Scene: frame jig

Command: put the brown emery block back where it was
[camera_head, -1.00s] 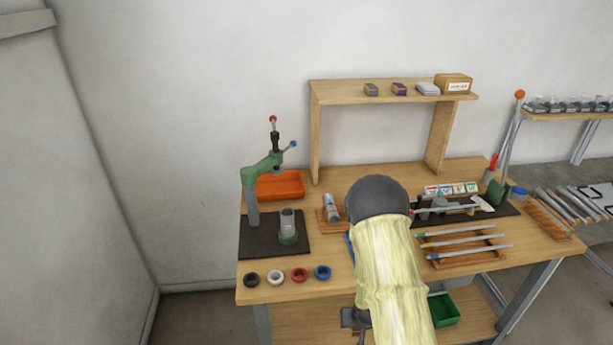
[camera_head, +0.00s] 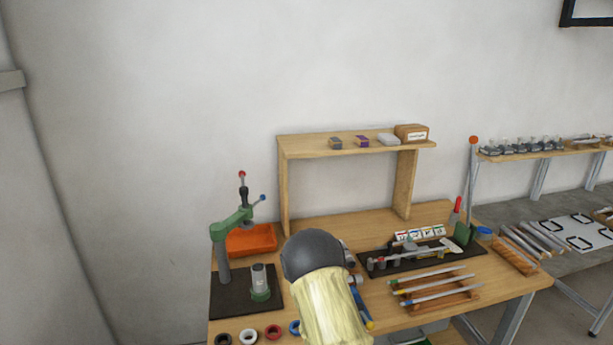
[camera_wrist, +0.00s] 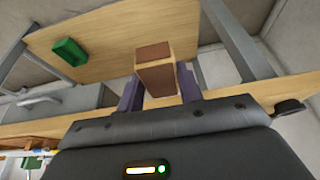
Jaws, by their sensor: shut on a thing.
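The brown emery block (camera_wrist: 154,52) shows in the wrist view, with reddish-brown faces and a tan layer. My gripper (camera_wrist: 159,87) is shut on it, one purple finger on each side. In the head view my arm's round dark joint and pale sleeve cover part of the bench, and the gripper and the held block are hidden. A wooden shelf (camera_head: 345,148) stands at the back of the bench. On it are a grey-brown block (camera_head: 336,143), a purple block (camera_head: 362,141), a light grey block (camera_head: 389,139) and a labelled cardboard box (camera_head: 412,133).
The bench (camera_head: 430,215) holds a green press (camera_head: 233,225), an orange bin (camera_head: 251,239), tape rolls (camera_head: 248,337), a dark tool mat (camera_head: 405,262) and a rack of rods (camera_head: 440,298). A green bin (camera_wrist: 69,51) shows on a wooden surface in the wrist view.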

